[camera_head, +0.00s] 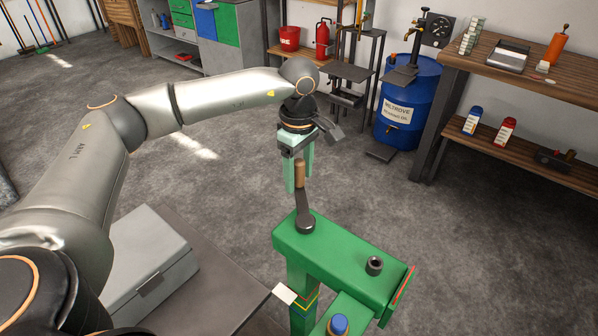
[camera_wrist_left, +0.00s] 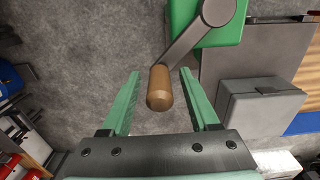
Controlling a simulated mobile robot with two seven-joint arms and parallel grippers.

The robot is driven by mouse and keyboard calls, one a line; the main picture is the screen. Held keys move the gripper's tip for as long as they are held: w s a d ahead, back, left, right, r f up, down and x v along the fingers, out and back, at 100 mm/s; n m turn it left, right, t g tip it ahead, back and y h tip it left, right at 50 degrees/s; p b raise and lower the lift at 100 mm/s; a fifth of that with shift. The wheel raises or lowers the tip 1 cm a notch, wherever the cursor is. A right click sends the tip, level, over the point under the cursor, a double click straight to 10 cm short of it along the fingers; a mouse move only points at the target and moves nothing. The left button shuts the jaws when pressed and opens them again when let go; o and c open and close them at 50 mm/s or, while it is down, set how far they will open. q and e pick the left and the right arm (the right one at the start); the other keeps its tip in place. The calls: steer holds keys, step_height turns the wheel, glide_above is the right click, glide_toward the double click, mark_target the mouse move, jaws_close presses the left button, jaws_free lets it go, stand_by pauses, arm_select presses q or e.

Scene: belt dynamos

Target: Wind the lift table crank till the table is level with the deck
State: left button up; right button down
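The crank is a dark arm (camera_head: 304,208) with an upright brown wooden handle (camera_head: 300,174), on top of a green housing (camera_head: 335,252). My left gripper (camera_head: 299,180) has pale green fingers pointing down at the handle. In the left wrist view the handle (camera_wrist_left: 160,92) lies between the open fingers (camera_wrist_left: 160,76), with a gap on both sides. The crank arm (camera_wrist_left: 192,45) runs from it up to the green housing (camera_wrist_left: 222,28). I cannot tell which surface is the lift table or how its height compares with the deck. My right gripper is out of view.
A dark flat surface (camera_head: 225,300) with a grey box (camera_head: 150,262) stands left of the housing. A black socket (camera_head: 374,265) and a blue cap (camera_head: 338,325) sit on the green parts. A blue drum (camera_head: 405,105) and a wooden bench (camera_head: 540,75) stand behind. Floor on the right is clear.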

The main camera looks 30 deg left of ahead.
arm_select(q)
jaws_close()
stand_by(1.3)
